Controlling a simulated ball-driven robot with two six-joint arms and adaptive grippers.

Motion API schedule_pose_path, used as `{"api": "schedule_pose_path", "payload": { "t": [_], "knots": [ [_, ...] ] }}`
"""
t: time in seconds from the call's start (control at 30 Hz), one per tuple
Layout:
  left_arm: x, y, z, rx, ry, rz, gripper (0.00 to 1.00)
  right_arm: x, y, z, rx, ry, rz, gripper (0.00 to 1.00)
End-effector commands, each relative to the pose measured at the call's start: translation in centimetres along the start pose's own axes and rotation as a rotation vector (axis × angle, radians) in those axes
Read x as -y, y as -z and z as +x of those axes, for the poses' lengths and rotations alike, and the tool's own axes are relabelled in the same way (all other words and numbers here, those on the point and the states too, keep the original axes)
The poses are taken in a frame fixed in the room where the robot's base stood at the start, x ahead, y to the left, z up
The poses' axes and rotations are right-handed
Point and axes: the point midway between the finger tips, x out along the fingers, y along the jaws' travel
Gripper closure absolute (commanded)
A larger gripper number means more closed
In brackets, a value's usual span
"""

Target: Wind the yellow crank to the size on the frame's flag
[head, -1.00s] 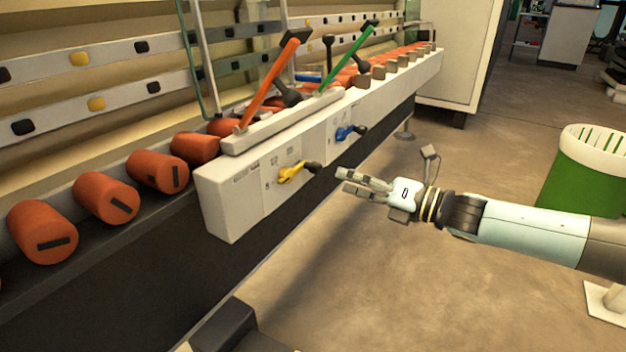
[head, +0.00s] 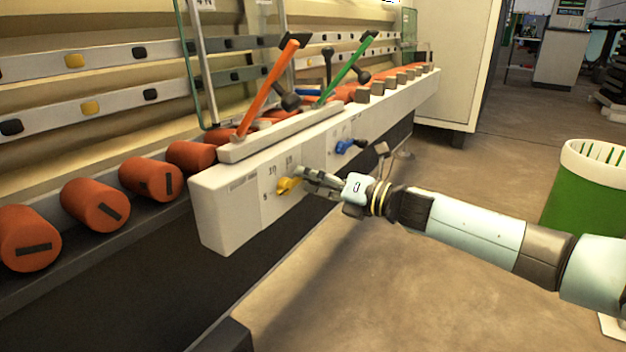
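The yellow crank (head: 287,185) sits on the front face of the white machine housing (head: 222,212), with small printed size marks around it that are too blurred to read surely. Its dark knob end is hidden by my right gripper (head: 304,180), whose fingers are right at the crank's right end. I cannot tell whether they are spread around the knob or shut on it. A blue crank (head: 345,146) with a dark knob is farther along the same face. I cannot make out a flag with a size. My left gripper is not in view.
An orange lever (head: 268,90) and a green lever (head: 345,70) rise above the housing. Orange rollers (head: 97,205) line the left side. A green and white bin (head: 590,190) stands at the right. The floor under my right arm is clear.

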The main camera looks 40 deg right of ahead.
Motion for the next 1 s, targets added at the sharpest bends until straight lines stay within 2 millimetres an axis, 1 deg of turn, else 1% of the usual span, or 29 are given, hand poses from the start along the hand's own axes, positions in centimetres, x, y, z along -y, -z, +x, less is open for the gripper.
{"api": "schedule_pose_path", "payload": {
  "t": [0.03, 0.3, 0.53, 0.67, 0.87, 1.0],
  "knots": [
    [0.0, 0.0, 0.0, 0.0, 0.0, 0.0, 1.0, 0.0, 0.0, 0.0, 0.0, 0.0, 0.0, 0.65],
    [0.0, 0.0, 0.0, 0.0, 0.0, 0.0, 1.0, 0.0, 0.0, 0.0, -0.001, 0.0, 0.0, 1.0],
    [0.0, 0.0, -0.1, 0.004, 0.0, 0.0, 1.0, 0.1, 0.1, -0.1, -0.001, 0.001, 0.012, 1.0],
    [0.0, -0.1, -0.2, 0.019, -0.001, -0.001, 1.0, 0.2, 0.3, -0.1, -0.001, 0.0, 0.05, 1.0],
    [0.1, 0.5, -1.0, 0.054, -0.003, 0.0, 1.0, 0.6, 0.8, -0.1, 0.0, 0.001, 0.168, 1.0],
    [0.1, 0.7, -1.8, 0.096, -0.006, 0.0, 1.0, 0.9, 1.3, -0.1, 0.0, 0.001, 0.289, 1.0]
  ]
}}
